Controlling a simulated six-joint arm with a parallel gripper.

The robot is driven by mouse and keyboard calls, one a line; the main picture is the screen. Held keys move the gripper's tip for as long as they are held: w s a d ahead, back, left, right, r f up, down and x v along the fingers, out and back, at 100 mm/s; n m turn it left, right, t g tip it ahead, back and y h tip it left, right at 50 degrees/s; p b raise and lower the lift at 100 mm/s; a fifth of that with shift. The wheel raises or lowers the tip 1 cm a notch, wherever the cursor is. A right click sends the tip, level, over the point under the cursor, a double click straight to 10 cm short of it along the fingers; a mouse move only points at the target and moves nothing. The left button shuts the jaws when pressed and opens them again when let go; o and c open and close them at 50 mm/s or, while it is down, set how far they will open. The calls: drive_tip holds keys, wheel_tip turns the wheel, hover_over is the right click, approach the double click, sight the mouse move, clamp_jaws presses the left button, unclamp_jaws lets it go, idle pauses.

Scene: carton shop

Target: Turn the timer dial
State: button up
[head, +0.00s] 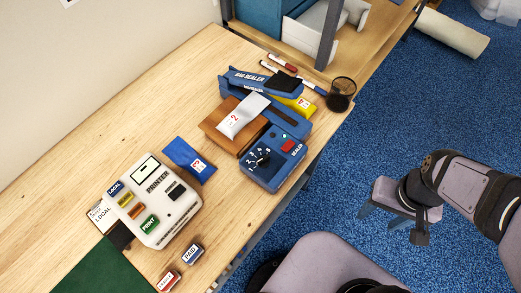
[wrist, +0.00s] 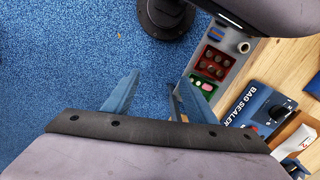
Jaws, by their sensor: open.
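The timer dial (head: 259,158) is a round black knob with white numbers around it, on the blue bag sealer (head: 270,178). A red button (head: 287,146) sits beside it. The sealer also shows at the right of the wrist view (wrist: 249,92), where a dark knob, probably the dial, is partly in sight. My gripper (wrist: 153,92) is open and empty, its two blue-grey fingers over the blue carpet. It is off the table, apart from the sealer.
A brown block with a white packet (head: 240,118) lies against the sealer. A dark cup (head: 341,93) stands at the table edge. A label printer (head: 155,200) and blue pouch (head: 189,160) are to the left. A grey strip with red and green trays (wrist: 212,62) lies nearer my fingers.

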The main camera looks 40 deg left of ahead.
sight(263, 158)
drive_tip(key=s+a+f+n+b, duration=0.1)
drive_tip(key=a+n, duration=0.2)
drive_tip(key=a, duration=0.4)
drive_tip(key=s+a+f+n+b, duration=0.1)
drive_tip(key=s+a+f+n, duration=0.1)
drive_tip(key=a, duration=0.6)
drive_tip(key=s+a+f+n+b, duration=0.1)
drive_tip(key=a+n, duration=0.3)
drive_tip(key=a, duration=0.4)
drive_tip(key=shift+s+a+f, duration=0.2)
drive_tip(key=shift+s+f, duration=0.1)
drive_tip(key=shift+f, duration=0.3)
drive_tip(key=shift+n+t, duration=0.3)
drive_tip(key=shift+n, duration=0.3)
drive_tip(key=a, duration=0.2)
drive_tip(key=a+r, duration=0.1)
drive_tip(key=a, duration=0.3)
drive_tip(key=shift+r+b, duration=0.35)
drive_tip(key=shift+n, duration=0.5)
drive_tip(key=a+r, duration=0.1)
drive_tip(key=r, duration=0.1)
drive_tip(key=w+a+r, duration=0.1)
drive_tip(key=r, duration=0.1)
drive_tip(key=w+a+r, duration=0.1)
drive_tip(key=r, duration=0.1)
drive_tip(key=shift+f+p, duration=1.1)
drive_tip(key=shift+f, duration=2.65)
drive_tip(key=shift+c, duration=0.4)
drive_tip(key=c, duration=1)
